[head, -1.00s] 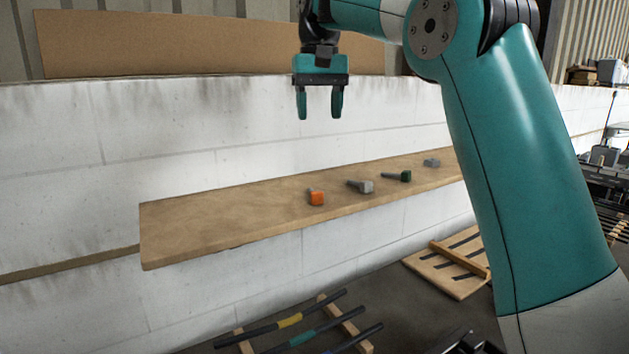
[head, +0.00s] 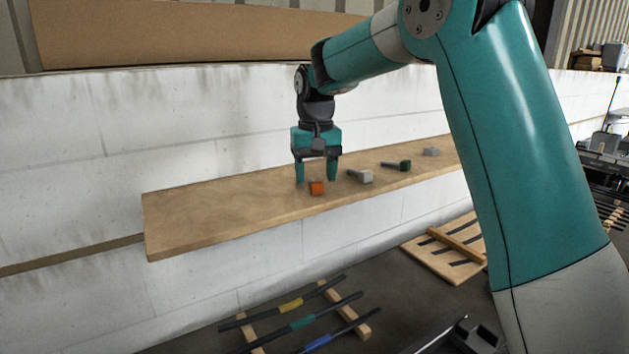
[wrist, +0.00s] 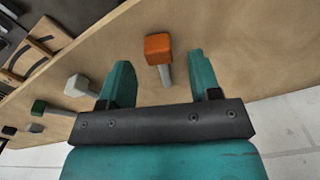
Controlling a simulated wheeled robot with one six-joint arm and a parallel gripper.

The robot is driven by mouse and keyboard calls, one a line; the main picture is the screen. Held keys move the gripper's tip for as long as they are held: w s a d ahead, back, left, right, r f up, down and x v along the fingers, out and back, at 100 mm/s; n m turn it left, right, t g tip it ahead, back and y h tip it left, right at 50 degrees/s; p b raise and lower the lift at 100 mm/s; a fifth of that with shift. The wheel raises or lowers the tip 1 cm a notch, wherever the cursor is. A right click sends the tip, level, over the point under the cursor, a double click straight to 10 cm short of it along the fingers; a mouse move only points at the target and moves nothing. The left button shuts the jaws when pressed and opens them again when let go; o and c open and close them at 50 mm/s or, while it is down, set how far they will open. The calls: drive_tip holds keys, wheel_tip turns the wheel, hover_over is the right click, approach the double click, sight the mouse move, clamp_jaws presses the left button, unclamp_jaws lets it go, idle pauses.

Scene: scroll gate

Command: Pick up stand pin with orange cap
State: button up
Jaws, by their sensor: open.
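The stand pin with the orange cap (head: 317,188) lies on the wooden shelf (head: 200,212). In the wrist view its orange cap (wrist: 158,48) lies farther out than its grey shaft, which points back toward the gripper. My gripper (head: 316,181) is open, its teal fingers low over the shelf at the pin. In the wrist view the gripper (wrist: 160,78) has one finger on each side of the shaft, with gaps visible. Whether the fingertips are level with the shaft is hard to tell.
A pin with a pale grey cap (head: 366,177), one with a green cap (head: 404,165) and another grey one (head: 431,151) lie to the right along the shelf. A white block wall (head: 80,140) stands behind. Coloured bars (head: 300,322) lie on a rack below.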

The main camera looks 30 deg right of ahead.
drive_tip(key=shift+f, duration=1.05)
clamp_jaws()
drive_tip(key=shift+r, duration=0.15)
